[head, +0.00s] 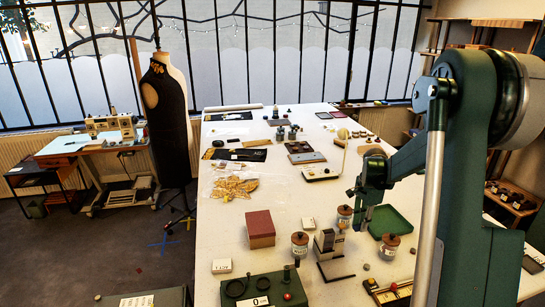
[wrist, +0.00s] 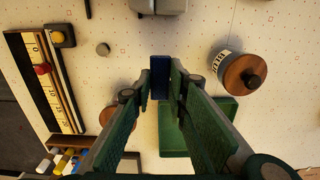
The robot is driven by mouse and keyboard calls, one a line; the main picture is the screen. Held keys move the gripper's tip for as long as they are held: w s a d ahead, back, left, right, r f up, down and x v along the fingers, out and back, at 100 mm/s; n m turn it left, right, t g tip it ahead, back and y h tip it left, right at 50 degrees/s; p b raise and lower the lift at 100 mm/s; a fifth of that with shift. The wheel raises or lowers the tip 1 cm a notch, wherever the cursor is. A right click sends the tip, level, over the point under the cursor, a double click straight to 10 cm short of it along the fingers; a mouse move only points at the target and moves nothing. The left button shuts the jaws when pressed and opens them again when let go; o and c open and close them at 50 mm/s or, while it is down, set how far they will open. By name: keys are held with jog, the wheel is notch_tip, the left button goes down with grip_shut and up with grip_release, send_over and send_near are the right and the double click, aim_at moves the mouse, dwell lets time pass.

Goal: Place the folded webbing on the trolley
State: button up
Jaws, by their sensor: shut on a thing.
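The folded webbing (wrist: 160,76) shows as a dark blue upright strip between my fingertips in the wrist view. My gripper (wrist: 160,88) is shut on it, above the white table. In the head view my gripper (head: 362,217) hangs over the right part of the table, left of a green tray (head: 402,228); the webbing is too small to make out there. A low dark cart (head: 40,178) stands on the floor at the far left. A dark flat top with a white label (head: 145,299) shows at the bottom edge, left of the table. I cannot tell which is the trolley.
Lidded jars (head: 300,244) stand near my gripper. A red-brown box (head: 261,229), a grey device (head: 332,256) and a green case (head: 265,288) stand on the table (head: 225,223). A dress form (head: 170,115) stands left of it.

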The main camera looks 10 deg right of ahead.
jog(key=shift+w+a+n, duration=0.3)
jog(key=shift+w+a, duration=0.05)
jog(key=shift+a, duration=0.25)
jog(key=w+a+n+b, duration=0.2)
jog(key=a+n, duration=0.2)
jog(key=a, duration=0.4)
jog(key=w+a+r+n+b, duration=0.1)
jog(key=w+a+n+b, duration=0.2)
jog(key=a, duration=0.6)
jog(key=w+a+n+b, duration=0.3)
jog(key=a+n, duration=0.4)
jog(key=a, duration=0.2)
jog(key=shift+w+r, duration=0.15)
jog(key=shift+r, duration=0.15)
jog(key=shift+d+r, duration=0.1)
